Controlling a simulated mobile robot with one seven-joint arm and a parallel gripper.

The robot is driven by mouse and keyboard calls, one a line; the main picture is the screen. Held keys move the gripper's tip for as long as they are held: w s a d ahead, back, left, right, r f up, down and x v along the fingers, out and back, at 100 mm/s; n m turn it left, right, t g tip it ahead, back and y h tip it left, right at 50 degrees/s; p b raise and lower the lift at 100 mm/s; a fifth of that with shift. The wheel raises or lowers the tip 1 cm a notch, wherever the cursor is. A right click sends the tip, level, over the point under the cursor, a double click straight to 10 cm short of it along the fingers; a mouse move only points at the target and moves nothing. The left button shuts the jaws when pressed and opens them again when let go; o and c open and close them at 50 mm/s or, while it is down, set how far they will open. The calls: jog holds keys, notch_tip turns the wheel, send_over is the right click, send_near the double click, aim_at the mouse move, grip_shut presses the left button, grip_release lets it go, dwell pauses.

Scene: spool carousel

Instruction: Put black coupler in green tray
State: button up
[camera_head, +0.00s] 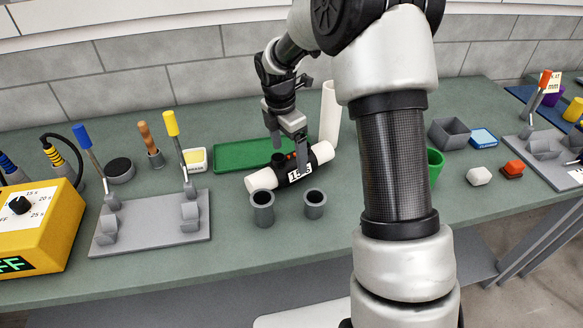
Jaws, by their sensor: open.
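The black coupler (284,172) lies on the bench with a white pipe end (261,180) out of its left side and another (322,152) out of its right. It has a white label reading roughly "15 S" and a short upward stub. My gripper (289,156) is open, pointing down, with its fingers at the coupler, one near the stub and one near the right side. I cannot tell whether they touch it. The green tray (225,156) is flat and looks empty, just behind the coupler; its right part is hidden by my gripper.
Two grey cups (263,208) stand in front of the coupler. A white upright tube (329,113) stands behind it. A clamp fixture (150,228) with blue and yellow levers and a yellow timer box (38,228) are left. My arm hides part of the right side, near a green cup (435,166).

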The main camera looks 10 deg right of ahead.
aim_at(290, 157)
jog(key=f, duration=0.5)
jog(key=shift+w+d, duration=0.3)
jog(key=shift+d, duration=0.05)
